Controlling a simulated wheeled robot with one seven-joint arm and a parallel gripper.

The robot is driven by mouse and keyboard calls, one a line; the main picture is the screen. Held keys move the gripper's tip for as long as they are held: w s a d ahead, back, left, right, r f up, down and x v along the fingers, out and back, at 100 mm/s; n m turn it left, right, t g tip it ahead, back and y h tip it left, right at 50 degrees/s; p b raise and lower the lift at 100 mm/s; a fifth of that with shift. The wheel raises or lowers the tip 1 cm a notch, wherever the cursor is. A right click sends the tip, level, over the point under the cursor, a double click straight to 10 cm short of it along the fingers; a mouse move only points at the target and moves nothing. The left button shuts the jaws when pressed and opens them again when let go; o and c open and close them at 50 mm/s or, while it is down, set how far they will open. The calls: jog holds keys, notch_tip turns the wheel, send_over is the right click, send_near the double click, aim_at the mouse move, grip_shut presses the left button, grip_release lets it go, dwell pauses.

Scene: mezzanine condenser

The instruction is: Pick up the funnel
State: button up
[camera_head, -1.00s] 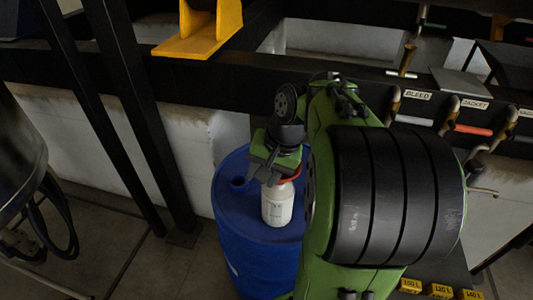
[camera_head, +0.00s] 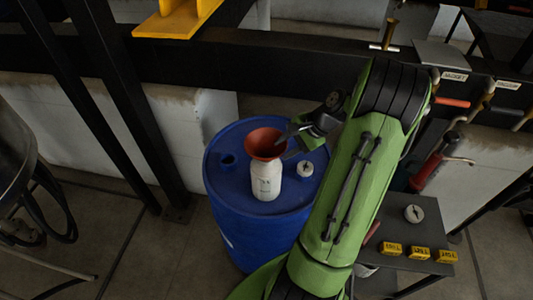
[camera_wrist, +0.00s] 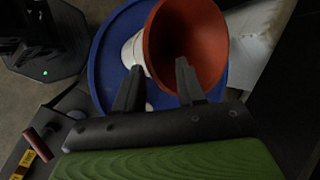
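The funnel (camera_head: 264,143) is orange-red with a wide mouth facing up. It sits in the neck of a white bottle (camera_head: 266,182) on top of a blue drum (camera_head: 228,188). My gripper (camera_head: 289,142) is at the funnel's right side, close to its rim. In the wrist view my gripper (camera_wrist: 158,80) has its two fingers apart. One finger overlaps the funnel's mouth (camera_wrist: 190,40), and the other is outside its rim, in front of the bottle (camera_wrist: 134,52). I cannot tell whether either finger touches the funnel. The funnel's stem is hidden.
A white cap (camera_head: 304,168) lies on the drum right of the bottle. A dark side table (camera_head: 412,240) with yellow blocks (camera_head: 419,253) stands at right. A yellow bracket (camera_head: 178,20) is above the beam.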

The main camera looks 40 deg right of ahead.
jog(key=x, duration=0.5)
grip_shut()
jog(key=shift+s, duration=0.1)
jog(key=shift+r, duration=0.1)
